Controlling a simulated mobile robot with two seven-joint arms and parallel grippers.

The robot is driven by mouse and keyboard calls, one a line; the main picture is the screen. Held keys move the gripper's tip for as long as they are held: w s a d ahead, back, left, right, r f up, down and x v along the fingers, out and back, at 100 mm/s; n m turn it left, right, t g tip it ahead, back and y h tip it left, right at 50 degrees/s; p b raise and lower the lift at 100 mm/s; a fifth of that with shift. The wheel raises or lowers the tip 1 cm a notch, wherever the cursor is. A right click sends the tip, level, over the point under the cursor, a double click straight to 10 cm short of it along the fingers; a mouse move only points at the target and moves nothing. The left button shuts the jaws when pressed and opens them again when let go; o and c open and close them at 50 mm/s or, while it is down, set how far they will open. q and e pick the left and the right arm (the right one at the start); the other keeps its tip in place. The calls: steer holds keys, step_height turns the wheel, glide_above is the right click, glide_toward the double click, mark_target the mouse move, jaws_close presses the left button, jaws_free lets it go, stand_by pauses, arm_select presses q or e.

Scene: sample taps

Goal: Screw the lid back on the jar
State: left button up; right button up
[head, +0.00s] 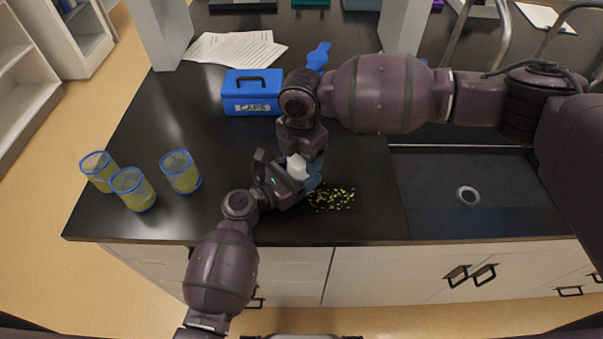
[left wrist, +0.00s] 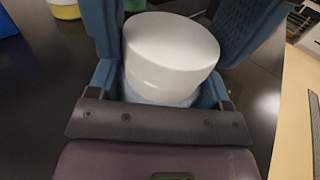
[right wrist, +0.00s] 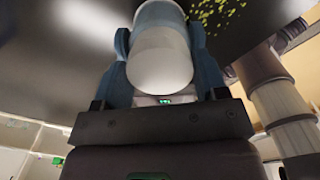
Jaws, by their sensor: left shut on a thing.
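The white lid (left wrist: 170,45) sits on top of the pale blue jar (left wrist: 160,97), of which only a narrow band shows in the left wrist view. I cannot tell whether the lid is screwed tight. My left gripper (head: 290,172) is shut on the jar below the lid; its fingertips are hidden. My right gripper (head: 308,180) is at the same spot, with its blue fingers on either side of the lid. The lid also shows between these fingers in the right wrist view (right wrist: 160,60). Whether they press on it is unclear.
Green specks (head: 332,198) lie scattered on the black counter (head: 350,225), right of the grippers. Three blue-rimmed yellow-green cups (head: 181,172) stand at the left. A blue "CAPS" box (head: 251,98) and papers (head: 235,49) are behind. A sink (head: 440,175) is at the right.

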steer(key=c, duration=0.4)
steer(key=m, duration=0.4)
steer(key=shift+m, duration=0.3)
steer(key=o, duration=1)
steer(key=shift+o, duration=0.2)
steer(key=shift+r, duration=2.25)
steer(key=shift+r, duration=0.1)
